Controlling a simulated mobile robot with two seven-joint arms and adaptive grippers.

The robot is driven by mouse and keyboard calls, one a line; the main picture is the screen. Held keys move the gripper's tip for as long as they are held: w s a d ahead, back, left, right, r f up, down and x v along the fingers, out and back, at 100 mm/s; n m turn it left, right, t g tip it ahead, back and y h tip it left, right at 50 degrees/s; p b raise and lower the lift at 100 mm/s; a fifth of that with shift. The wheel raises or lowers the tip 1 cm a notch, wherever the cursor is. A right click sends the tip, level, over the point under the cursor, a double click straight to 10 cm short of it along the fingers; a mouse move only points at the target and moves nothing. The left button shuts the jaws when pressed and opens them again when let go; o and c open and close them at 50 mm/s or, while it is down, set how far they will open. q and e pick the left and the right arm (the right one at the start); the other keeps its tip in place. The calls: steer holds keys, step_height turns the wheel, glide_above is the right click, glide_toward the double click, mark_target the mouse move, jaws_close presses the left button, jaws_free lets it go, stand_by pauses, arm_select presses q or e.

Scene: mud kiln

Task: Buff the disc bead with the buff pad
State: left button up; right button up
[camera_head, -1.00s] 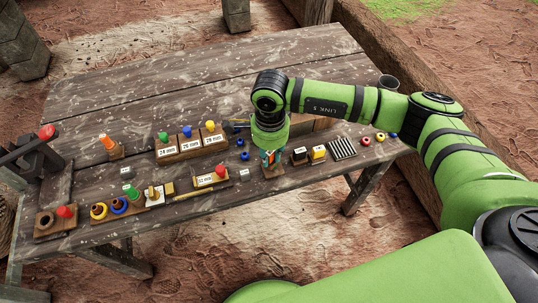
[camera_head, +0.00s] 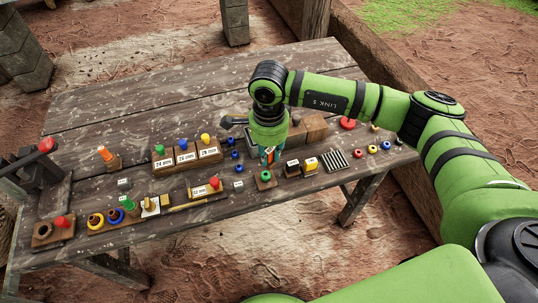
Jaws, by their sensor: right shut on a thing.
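A small wooden block (camera_head: 262,186) stands near the front edge of the table. A green ring with a dark middle, which looks like the disc bead (camera_head: 265,176), lies on top of it. My right gripper (camera_head: 269,158) points down just behind and above the block, apart from the ring. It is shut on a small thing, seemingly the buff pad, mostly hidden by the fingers. My left gripper is not in view.
Black-and-white (camera_head: 291,168) and yellow (camera_head: 310,165) blocks and a striped plate (camera_head: 335,160) stand close on the right. Loose blue beads (camera_head: 233,154) lie to the left. A labelled wooden rack (camera_head: 187,158) stands farther left. The back of the table (camera_head: 200,90) is clear.

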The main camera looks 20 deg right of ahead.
steer(key=shift+r+p, duration=0.3)
steer(key=shift+r, duration=0.6)
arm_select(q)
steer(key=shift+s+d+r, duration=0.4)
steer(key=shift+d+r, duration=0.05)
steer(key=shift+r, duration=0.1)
arm_select(e)
steer(key=shift+r, duration=0.5)
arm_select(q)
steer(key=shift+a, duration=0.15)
